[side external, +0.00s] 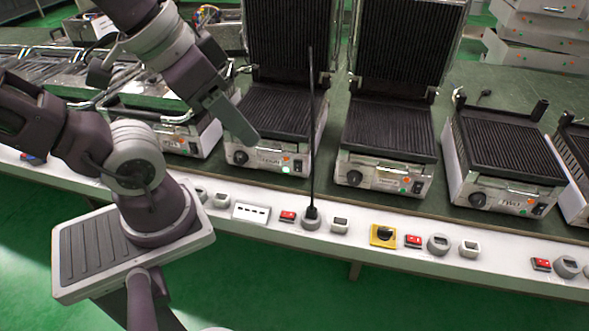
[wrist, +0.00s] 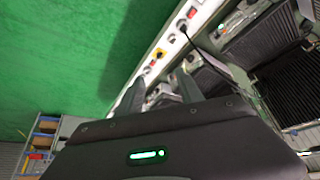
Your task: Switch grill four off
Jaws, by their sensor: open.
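Several contact grills stand in a row on the green bench. One grill (side external: 270,115) with its lid up has a bright green light at the right of its front panel (side external: 275,162), beside a dark knob (side external: 242,157). Its label is too small to read, so I cannot tell which is grill four. My gripper (side external: 250,134) hangs above the left part of this grill in the side view, with nothing in it. In the wrist view, my two fingers (wrist: 161,76) are apart, pointing toward the white strip and grill fronts. Contact with any switch is not visible.
A second open-lidded grill (side external: 388,135) and a flat-topped grill (side external: 502,150) stand to the right. A thin black upright rod (side external: 312,130) rises from the white front ledge (side external: 350,248), which carries red switches and a yellow one (side external: 383,235). Another grill (side external: 165,120) is left.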

